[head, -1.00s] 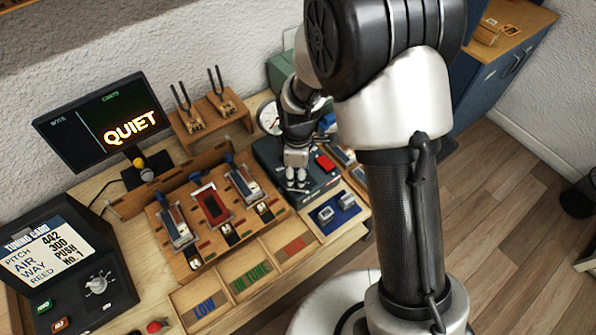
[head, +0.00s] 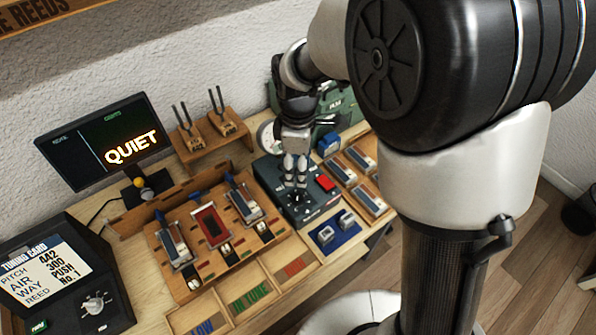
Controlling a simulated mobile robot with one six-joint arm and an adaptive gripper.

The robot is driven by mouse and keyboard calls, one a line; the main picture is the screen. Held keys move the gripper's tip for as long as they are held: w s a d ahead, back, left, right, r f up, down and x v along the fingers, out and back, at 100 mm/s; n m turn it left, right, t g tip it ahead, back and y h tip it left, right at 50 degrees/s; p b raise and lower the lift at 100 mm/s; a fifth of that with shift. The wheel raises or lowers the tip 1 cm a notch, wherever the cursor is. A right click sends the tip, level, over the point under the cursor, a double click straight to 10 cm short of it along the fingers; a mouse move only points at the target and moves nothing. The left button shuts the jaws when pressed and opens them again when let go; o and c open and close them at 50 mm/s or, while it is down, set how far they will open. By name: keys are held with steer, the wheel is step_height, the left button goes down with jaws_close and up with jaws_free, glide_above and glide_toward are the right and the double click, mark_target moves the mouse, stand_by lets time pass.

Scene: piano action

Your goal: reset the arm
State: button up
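My gripper (head: 296,183) points down over the dark box with a black knob (head: 297,199) and a red button (head: 325,183). Its fingertips are at or just above the knob; I cannot tell whether they touch it. The fingers look close together, but the gap between them is too small to judge. My arm comes in from the right and hides part of the bench's right side.
A monitor (head: 105,143) reading QUIET and tuning forks on a wooden stand (head: 209,136) stand behind. A wooden rack (head: 213,227) with several reed pieces is left of the box. A blue tray (head: 334,234) with small metal blocks lies in front. Labelled wooden bins (head: 239,297) line the front edge.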

stand_by(0.5)
steer(key=s+d+r+m+t, duration=0.2)
steer(key=s+d+r+m, duration=0.4)
steer(key=s, duration=0.4)
steer(key=s+d+r+m+t, duration=0.2)
steer(key=s+d+r+m, duration=0.4)
steer(key=s+r+m, duration=0.3)
steer(key=shift+s+d+m+t, duration=0.3)
steer(key=shift+s+d+m, duration=0.1)
steer(key=shift+m, duration=0.1)
